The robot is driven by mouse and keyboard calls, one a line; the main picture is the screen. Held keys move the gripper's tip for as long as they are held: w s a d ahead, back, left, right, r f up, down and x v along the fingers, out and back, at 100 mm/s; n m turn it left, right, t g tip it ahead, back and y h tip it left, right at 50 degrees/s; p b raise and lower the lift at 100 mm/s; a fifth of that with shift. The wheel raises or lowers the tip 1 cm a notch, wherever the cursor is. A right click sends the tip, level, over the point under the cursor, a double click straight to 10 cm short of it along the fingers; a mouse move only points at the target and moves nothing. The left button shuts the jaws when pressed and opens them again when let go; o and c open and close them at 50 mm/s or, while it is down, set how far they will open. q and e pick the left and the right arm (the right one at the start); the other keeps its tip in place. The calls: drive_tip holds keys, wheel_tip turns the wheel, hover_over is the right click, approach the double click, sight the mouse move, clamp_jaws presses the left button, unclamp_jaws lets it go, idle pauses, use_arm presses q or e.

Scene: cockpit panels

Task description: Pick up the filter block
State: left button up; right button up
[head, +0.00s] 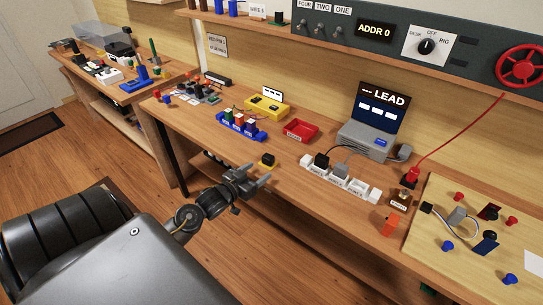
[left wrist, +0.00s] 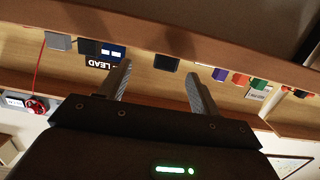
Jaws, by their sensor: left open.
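In the left wrist view the picture is upside down. There a dark block (left wrist: 166,62) shows beyond and between the open fingers (left wrist: 158,72), apart from them. My right gripper is not in view.
Behind stand a blue rack (head: 240,128) with coloured blocks, a yellow box (head: 267,107) and a red tray (head: 300,131). To the right are a white power strip (head: 340,181) and a laptop-like unit with a LEAD screen (head: 383,105). The bench around the small block is clear.

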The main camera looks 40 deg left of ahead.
sight(271, 157)
use_arm(q)
drive_tip(key=shift+w+f, duration=0.15)
drive_tip(key=shift+w, duration=0.15)
drive_tip(key=shift+w+a, duration=0.1)
drive_tip(key=shift+w, duration=0.1)
drive_tip(key=w, duration=0.3)
drive_tip(key=shift+w+a+f, duration=0.25)
drive_tip(key=shift+w+a, duration=0.1)
drive_tip(key=shift+w, duration=0.1)
drive_tip(key=shift+w+r+p, duration=0.2)
drive_tip(key=shift+w+p, duration=0.1)
drive_tip(key=shift+p, duration=0.1)
drive_tip(key=w, duration=0.4)
drive_tip(key=shift+w+a+f+p, duration=0.2)
drive_tip(key=shift+w+p, duration=0.1)
drive_tip(key=shift+p, duration=0.1)
drive_tip(key=c, duration=1.1)
